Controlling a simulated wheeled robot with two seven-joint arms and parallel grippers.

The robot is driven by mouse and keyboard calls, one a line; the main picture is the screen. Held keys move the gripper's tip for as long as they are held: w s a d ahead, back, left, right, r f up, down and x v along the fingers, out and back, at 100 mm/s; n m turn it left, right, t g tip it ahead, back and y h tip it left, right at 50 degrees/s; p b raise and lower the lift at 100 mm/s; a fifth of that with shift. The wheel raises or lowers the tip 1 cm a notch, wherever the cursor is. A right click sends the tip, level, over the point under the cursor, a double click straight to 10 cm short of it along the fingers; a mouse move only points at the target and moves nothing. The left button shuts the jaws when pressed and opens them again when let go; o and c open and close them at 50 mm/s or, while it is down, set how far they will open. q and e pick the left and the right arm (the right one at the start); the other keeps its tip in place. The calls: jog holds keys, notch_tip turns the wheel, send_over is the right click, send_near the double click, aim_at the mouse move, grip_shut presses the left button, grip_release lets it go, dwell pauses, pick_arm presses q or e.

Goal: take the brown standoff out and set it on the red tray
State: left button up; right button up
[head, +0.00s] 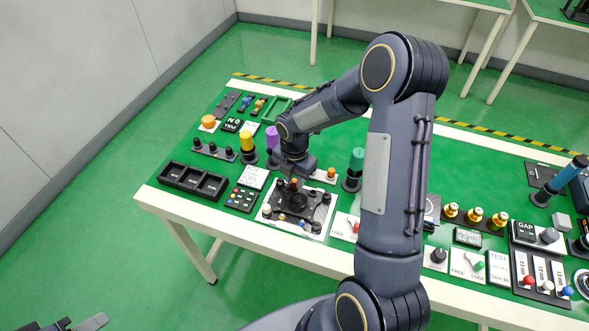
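Small brass, blue and dark parts sit around the gimbal part. I cannot make out a red tray; my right arm covers part of the table. A grey part at the bottom left edge looks like my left gripper (80,324), cut off by the frame, away from the table.
A black tray with three compartments (169,181) lies left of the plate. Yellow (247,142), purple (272,137) and green (356,160) handled tools stand behind it. Brass-topped posts (475,217) and switch panels (541,278) fill the right side.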

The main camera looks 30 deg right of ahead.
jog(key=shift+f, duration=0.45)
jog(key=shift+c, duration=0.3)
grip_shut()
jog(key=shift+r+n+p, duration=0.1)
jog(key=shift+n+p, duration=0.75)
jog(key=shift+n, duration=1.05)
jog(key=shift+n+p, duration=0.75)
jog(key=shift+n, duration=0.75)
jog(key=shift+a+n+p, duration=0.1)
jog(key=shift+n+p, duration=1.75)
jog(key=shift+n, duration=1.55)
jog(key=shift+r, duration=0.2)
jog(key=shift+r+p, duration=1.2)
jog(key=shift+r, duration=0.1)
